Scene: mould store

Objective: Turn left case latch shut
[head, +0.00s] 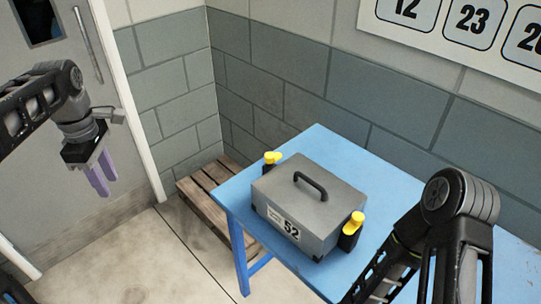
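A grey case (312,200) with a dark carry handle (311,184) and a label reading 52 stands on the blue table (325,144). A yellow-handled latch (272,157) is at its left end, its lower part hidden behind the case. Another yellow latch (355,221) on a dark mount is at the right end. I cannot tell how far either latch is turned. My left gripper (106,186) hangs in the air left of the table, well apart from the case. Its two purple fingers point down, slightly apart and empty. My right gripper is out of view.
A wooden pallet (211,187) lies on the floor by the wall, left of the table. A grey door (50,110) with a long handle stands at the left. A numbered board (455,25) hangs on the wall. Table space behind the case is clear.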

